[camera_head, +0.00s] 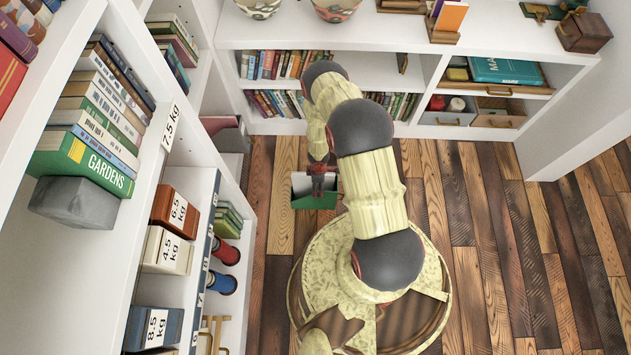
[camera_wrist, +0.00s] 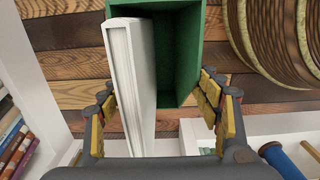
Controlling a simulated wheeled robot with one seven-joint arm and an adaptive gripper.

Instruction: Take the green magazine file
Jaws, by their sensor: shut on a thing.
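The green magazine file (camera_head: 316,202) hangs at my gripper (camera_head: 318,172) in the head view, over the plank floor beside my base. In the wrist view, the file (camera_wrist: 182,55) is an open-topped green box with a white-paged book (camera_wrist: 132,75) inside, against its left side. The two yellow-padded fingers of my gripper (camera_wrist: 158,105) stand on either side of the file, shut on it. The finger contact itself is partly hidden, and the file's height above the floor is hard to tell.
A white bookcase (camera_head: 150,120) with books and weight-marked boxes (camera_head: 175,212) stands close on the left. A low white shelf unit (camera_head: 380,70) with books, bins and pots runs along the back. Bare plank floor (camera_head: 510,250) lies open to the right.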

